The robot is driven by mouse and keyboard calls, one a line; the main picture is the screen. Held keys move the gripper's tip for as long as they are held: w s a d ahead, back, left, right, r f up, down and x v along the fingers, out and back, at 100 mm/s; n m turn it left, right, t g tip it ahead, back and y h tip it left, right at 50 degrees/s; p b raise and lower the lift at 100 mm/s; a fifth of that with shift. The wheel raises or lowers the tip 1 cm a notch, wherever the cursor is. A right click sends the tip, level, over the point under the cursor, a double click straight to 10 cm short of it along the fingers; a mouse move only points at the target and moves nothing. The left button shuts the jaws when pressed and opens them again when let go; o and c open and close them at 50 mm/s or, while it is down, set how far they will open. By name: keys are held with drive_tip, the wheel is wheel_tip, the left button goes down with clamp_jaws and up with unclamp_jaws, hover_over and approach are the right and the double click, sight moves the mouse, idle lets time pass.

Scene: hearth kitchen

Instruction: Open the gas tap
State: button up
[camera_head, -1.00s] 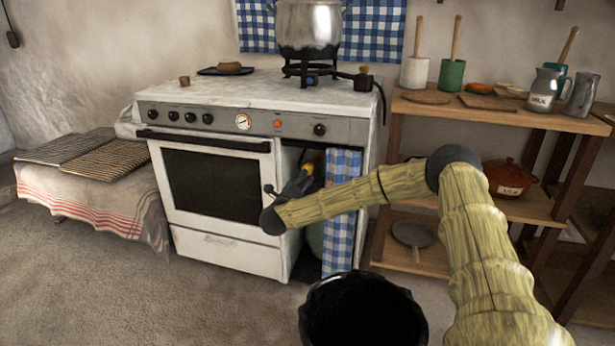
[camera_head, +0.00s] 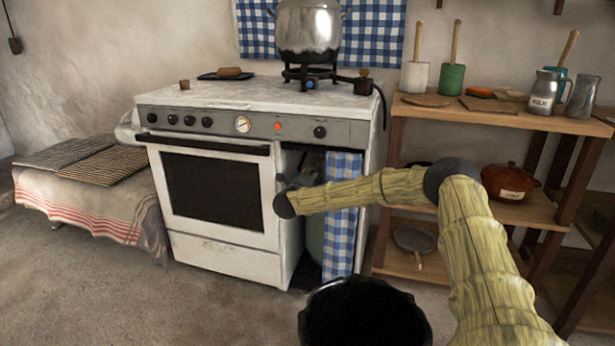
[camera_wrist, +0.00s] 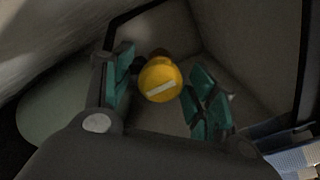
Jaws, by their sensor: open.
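In the wrist view a round yellow knob (camera_wrist: 160,80), which looks like the gas tap, has a slightly slanted pale bar across its face. My gripper (camera_wrist: 163,84) is open, with teal finger pads on either side of the knob. Gaps show on both sides, and I see no clear contact. A pale green rounded surface (camera_wrist: 45,108), perhaps the gas bottle, lies at the left. In the head view the bottle (camera_head: 314,236) shows partly in the stove's open right compartment. My arm reaches this opening, and my fingers are hidden there.
A blue checked curtain (camera_head: 342,225) hangs over the compartment's right part, behind my forearm. The white stove (camera_head: 225,240) has its oven door shut. A pot (camera_head: 308,25) stands on a burner on top. A wooden shelf (camera_head: 425,262) stands to the right.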

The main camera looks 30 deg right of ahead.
drive_tip(key=c, duration=1)
drive_tip(key=shift+c, duration=0.2)
drive_tip(key=shift+r+n+p, duration=0.15)
drive_tip(key=shift+n+p, duration=0.15)
drive_tip(key=shift+p, duration=0.2)
drive_tip(key=n+p, duration=0.2)
drive_tip(key=p, duration=0.1)
drive_tip(key=shift+a+r+n, duration=0.15)
drive_tip(key=shift+r+n, duration=0.05)
drive_tip(key=shift+n, duration=0.2)
drive_tip(key=n+p, duration=0.8)
drive_tip(key=n, duration=0.2)
drive_tip(key=shift+f+p, duration=0.15)
drive_tip(key=shift+p, duration=0.25)
drive_tip(key=shift+f+n+p, duration=0.2)
drive_tip(key=shift+n+p, duration=1.05)
drive_tip(key=shift+n, duration=1.05)
drive_tip(key=shift+f, duration=0.1)
